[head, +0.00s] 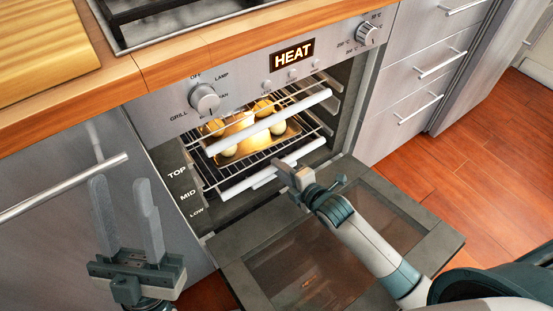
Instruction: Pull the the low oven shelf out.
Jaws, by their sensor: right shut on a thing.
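The oven is open. Inside are wire shelves with pale front bars: an upper bar (268,123) and a lower shelf's bar (240,184). My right gripper (287,174) is shut on the front of the low oven shelf, near the right half of its bar; its fingers partly hide the contact. The lower shelf sits at the oven mouth, above the opened door. My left gripper (126,215) is open and empty, fingers pointing up, left of the oven and apart from it.
The oven door (400,205) is folded down below my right arm. A tray with round yellow food (243,122) is inside; which shelf bears it is unclear. A long handle (62,187) is near my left gripper. Drawers (420,95) stand right; the floor there is clear.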

